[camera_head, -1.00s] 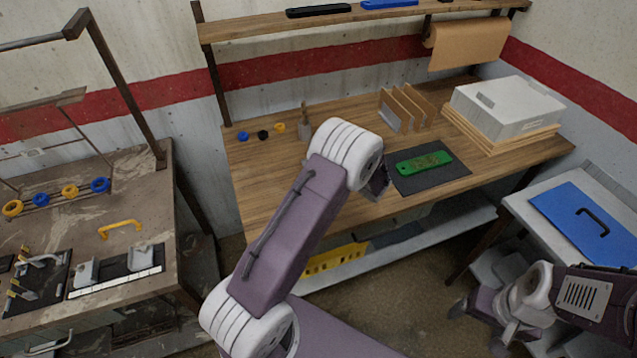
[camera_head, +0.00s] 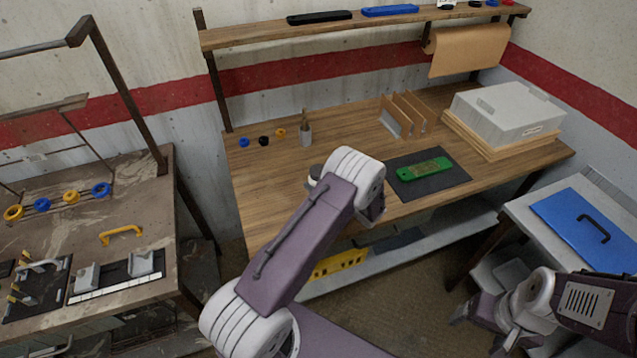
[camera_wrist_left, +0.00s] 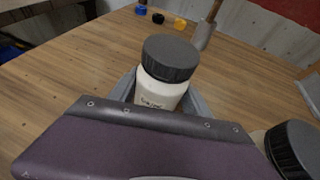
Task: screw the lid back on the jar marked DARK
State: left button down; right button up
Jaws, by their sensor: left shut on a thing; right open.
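In the left wrist view a white jar (camera_wrist_left: 160,93) with a ribbed dark grey lid (camera_wrist_left: 171,55) on top stands upright between the fingers of my left gripper (camera_wrist_left: 165,100), which is shut on the jar below the lid. Its label is too small to read. A second dark lid (camera_wrist_left: 297,150), on a pale jar, shows at the right edge of that view. In the head view a dark-lidded jar (camera_head: 315,172) shows partly behind my left arm, which hides the left gripper. My right gripper (camera_head: 482,326) is open and empty at the lower right, away from the jars.
A brush holder (camera_head: 305,134) and small rings (camera_head: 263,140) stand at the back of the wooden bench (camera_head: 265,190). A green board (camera_head: 424,169) lies on a dark mat (camera_head: 446,183). Upright dividers (camera_head: 403,116) and a grey case (camera_head: 508,114) stand further right. The bench's left part is mostly clear.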

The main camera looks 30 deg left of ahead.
pick_arm(q)
jog(key=shift+c, duration=2.4)
grip_release()
jog(key=shift+f, duration=0.1)
jog(key=shift+r, duration=0.3)
jog(key=b+v, duration=0.1)
jog(key=v, duration=1.1)
jog(key=shift+f, duration=0.1)
